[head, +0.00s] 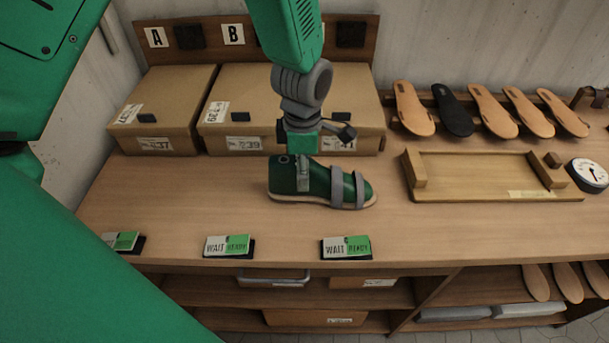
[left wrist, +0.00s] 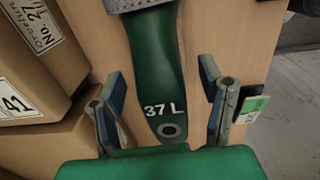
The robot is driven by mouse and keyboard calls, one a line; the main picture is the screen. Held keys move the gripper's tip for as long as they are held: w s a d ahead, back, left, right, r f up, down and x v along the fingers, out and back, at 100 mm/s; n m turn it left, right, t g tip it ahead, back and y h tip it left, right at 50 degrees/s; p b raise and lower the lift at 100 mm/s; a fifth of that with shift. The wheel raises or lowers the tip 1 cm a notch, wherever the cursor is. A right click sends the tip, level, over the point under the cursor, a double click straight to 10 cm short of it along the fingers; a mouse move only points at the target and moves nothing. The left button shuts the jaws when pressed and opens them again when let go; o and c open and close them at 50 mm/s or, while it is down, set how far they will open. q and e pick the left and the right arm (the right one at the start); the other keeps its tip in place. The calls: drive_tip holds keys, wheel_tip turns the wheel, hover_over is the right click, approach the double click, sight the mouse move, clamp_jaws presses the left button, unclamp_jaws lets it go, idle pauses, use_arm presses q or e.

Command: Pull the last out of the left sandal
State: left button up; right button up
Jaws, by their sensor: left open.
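The green last (head: 325,179) sits in a sandal with grey straps (head: 337,187) and a tan sole (head: 315,201), flat on the bench, toe to the right. In the left wrist view the last (left wrist: 165,75) is marked "37 L", with a round hole at its heel end; a grey strap (left wrist: 135,4) shows at the top edge. My left gripper (head: 303,182) points down over the heel part of the last. In the left wrist view its fingers (left wrist: 163,76) are open, one on each side of the last, with visible gaps. My right gripper is not in view.
Cardboard boxes (head: 165,100) stand behind the sandal under signs A and B. A wooden tray (head: 480,193) and a round dial (head: 588,173) lie to the right. Several insoles (head: 456,112) lean at the back. WAIT/READY cards (head: 229,246) line the front edge. Bare bench surrounds the sandal.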

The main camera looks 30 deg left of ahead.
use_arm(q)
drive_tip(key=f, duration=0.1)
drive_tip(key=a+f, duration=0.1)
drive_tip(key=f, duration=0.1)
drive_tip(key=shift+s+f, duration=0.1)
drive_tip(key=shift+f, duration=0.05)
drive_tip(key=shift+d+f, duration=0.15)
drive_tip(key=shift+f, duration=0.1)
drive_tip(key=shift+d, duration=0.3)
drive_tip(key=shift+d+r, duration=0.1)
drive_tip(key=shift+c, duration=1.3)
clamp_jaws()
drive_tip(key=c, duration=0.7)
unclamp_jaws()
drive_tip(key=shift+a, duration=0.25)
drive_tip(key=shift+c, duration=1.2)
